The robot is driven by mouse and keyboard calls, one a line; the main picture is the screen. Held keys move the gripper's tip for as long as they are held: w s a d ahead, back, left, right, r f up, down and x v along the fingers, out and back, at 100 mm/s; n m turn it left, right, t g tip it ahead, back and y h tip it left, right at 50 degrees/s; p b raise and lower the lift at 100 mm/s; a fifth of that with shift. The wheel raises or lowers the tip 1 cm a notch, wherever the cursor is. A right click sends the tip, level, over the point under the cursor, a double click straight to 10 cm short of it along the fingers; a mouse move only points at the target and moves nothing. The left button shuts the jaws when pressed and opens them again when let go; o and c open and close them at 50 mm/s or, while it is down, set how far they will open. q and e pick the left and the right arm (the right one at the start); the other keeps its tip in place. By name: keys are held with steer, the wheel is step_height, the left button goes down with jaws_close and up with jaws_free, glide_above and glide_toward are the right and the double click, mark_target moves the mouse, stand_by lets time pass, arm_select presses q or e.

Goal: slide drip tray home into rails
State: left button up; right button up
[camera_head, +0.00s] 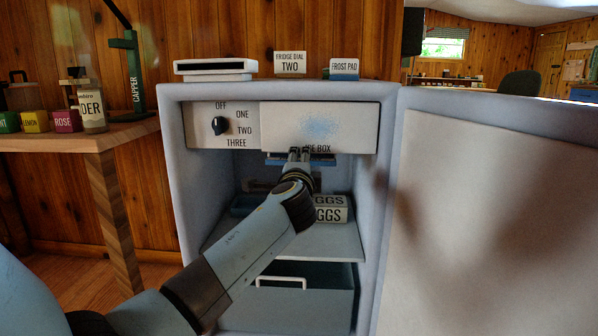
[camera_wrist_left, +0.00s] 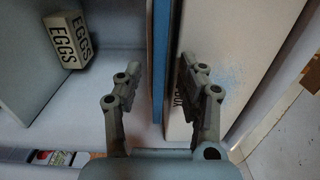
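A blue strip (camera_head: 272,160), which looks like the front of the drip tray, sits just under the ice box (camera_head: 290,118) in the fridge. It also shows as an upright blue band in the left wrist view (camera_wrist_left: 159,45). Its rails and depth are hidden. My left gripper (camera_head: 300,153) reaches into the fridge at the ice box's lower edge. In the left wrist view my left gripper (camera_wrist_left: 162,68) is open, its fingers apart on either side of the blue band. I cannot tell whether they touch it. My right gripper is in neither view.
The egg box (camera_head: 330,214) sits on the shelf (camera_head: 275,240) below. A lower drawer (camera_head: 310,285) has a white handle. The open fridge door (camera_head: 490,200) bounds the right. A white slotted box (camera_head: 215,67) and label blocks (camera_head: 290,63) stand on top.

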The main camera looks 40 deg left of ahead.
arm_select(q)
steer(key=v, duration=1.1)
steer(key=shift+s, duration=0.2)
